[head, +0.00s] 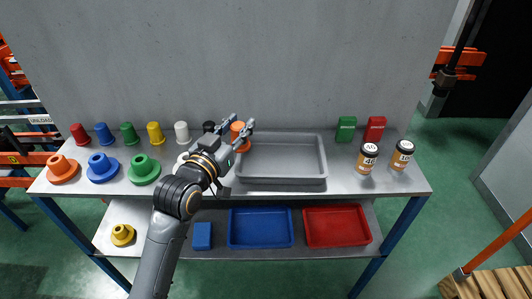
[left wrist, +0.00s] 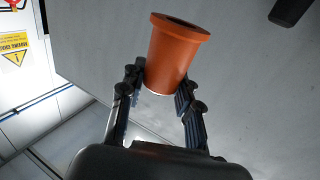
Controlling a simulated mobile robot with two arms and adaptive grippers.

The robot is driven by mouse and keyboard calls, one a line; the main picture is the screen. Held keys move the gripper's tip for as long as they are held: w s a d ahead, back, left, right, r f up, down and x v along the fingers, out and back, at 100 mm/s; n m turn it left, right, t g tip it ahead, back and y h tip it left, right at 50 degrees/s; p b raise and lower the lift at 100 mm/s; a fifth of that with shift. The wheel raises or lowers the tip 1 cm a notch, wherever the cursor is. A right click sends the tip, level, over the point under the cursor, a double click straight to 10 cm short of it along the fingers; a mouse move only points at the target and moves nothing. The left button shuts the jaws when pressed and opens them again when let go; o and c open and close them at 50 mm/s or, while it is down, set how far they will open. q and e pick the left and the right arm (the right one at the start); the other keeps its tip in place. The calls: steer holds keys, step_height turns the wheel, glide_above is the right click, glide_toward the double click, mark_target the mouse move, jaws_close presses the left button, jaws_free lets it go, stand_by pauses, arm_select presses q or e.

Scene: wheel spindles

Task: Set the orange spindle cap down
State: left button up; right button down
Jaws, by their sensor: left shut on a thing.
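The orange spindle cap (head: 239,129) is held between the fingers of my left gripper (head: 239,122), which is shut on it. My right gripper is not in view.
Red, blue, green, yellow, white and black caps (head: 155,133) stand along the table's back edge. Flanged spindles (head: 103,168) stand at front left. The grey tray (head: 281,184) is empty. Green and red boxes (head: 375,128) and two bottles (head: 367,158) are at right.

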arm_select(q)
steer(key=d+f, duration=0.2)
steer(key=f, duration=0.1)
steer(key=w+d+f, duration=0.1)
steer(key=d+f, duration=0.1)
steer(key=f, duration=0.1)
steer(key=d+f, duration=0.1)
steer(key=f, duration=0.2)
steer(key=shift+w+d+f, duration=0.2)
steer(key=shift+d, duration=0.2)
steer(key=shift+f, duration=0.1)
steer(key=o, duration=1.1)
steer(key=shift+f, duration=0.1)
steer(key=shift+c, duration=0.2)
